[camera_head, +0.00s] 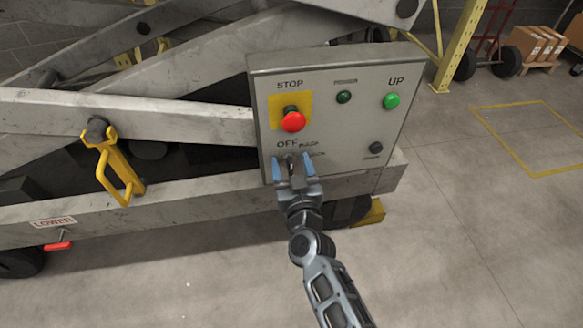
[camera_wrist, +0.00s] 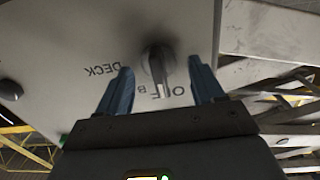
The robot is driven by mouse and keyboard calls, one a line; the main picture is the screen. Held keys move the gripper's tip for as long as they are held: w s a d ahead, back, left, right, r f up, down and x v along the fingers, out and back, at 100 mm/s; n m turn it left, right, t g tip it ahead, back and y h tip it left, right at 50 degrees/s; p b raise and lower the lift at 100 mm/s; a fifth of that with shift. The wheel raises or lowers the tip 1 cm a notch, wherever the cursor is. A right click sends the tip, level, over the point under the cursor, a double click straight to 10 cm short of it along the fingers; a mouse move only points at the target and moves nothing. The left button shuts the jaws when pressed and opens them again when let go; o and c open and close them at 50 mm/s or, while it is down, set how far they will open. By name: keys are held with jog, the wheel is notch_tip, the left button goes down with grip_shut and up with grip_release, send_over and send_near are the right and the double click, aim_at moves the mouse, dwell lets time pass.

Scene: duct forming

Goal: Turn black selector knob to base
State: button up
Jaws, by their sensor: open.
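The black selector knob (camera_wrist: 157,60) is on the grey control panel (camera_head: 335,115), low on its left side under the OFF lettering. In the wrist view its narrow grip runs down toward the OFF label and partly covers it. The DECK label lies to its left there; the base label is not clearly readable. My gripper (camera_head: 293,161) is open at the panel, and its blue fingers stand on either side of the knob. In the wrist view my gripper (camera_wrist: 160,66) has gaps between both fingers and the knob. In the head view the fingers mostly hide the knob.
Above the knob is a red STOP button (camera_head: 293,122) on a yellow plate. A green UP button (camera_head: 391,101), a small dark green lamp (camera_head: 344,97) and a black round fitting (camera_head: 376,148) share the panel.

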jog(key=c, duration=1)
jog(key=shift+c, duration=0.2)
jog(key=shift+m, duration=0.3)
jog(key=m, duration=0.4)
jog(key=shift+d+f, duration=0.1)
jog(key=shift+d, duration=0.1)
jog(key=shift+d+m, duration=0.1)
jog(key=shift+m, duration=1.9)
jog(key=shift+f, duration=0.1)
jog(key=o, duration=1)
